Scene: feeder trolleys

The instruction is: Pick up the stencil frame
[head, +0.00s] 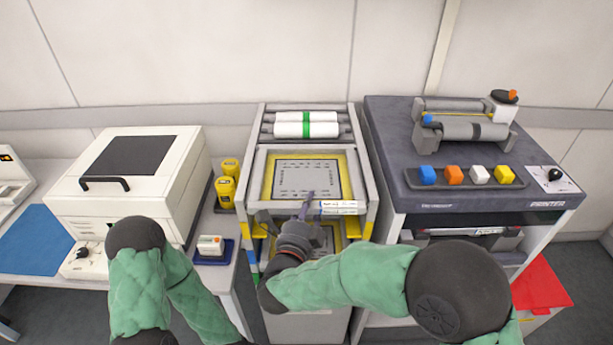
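The stencil frame (308,177) lies on the upper level of the middle trolley, with a grey patterned sheet inside a yellow border and a pale outer rim. My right gripper (309,200) reaches in from the right to the front edge of this frame. Its fingertips overlap the frame's front part in the picture. I cannot tell whether they touch it or how far apart they are. A white labelled strip (345,208) runs along the front edge, right of the gripper. A second yellow-edged frame (351,230) shows partly on the level below, behind my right arm. My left gripper is out of sight.
White rolls with green bands (306,123) lie behind the frame. A dark-topped printer (385,135) stands close on the right, a white lidded machine (185,170) on the left. Yellow jars (226,184) stand near the trolley's left side.

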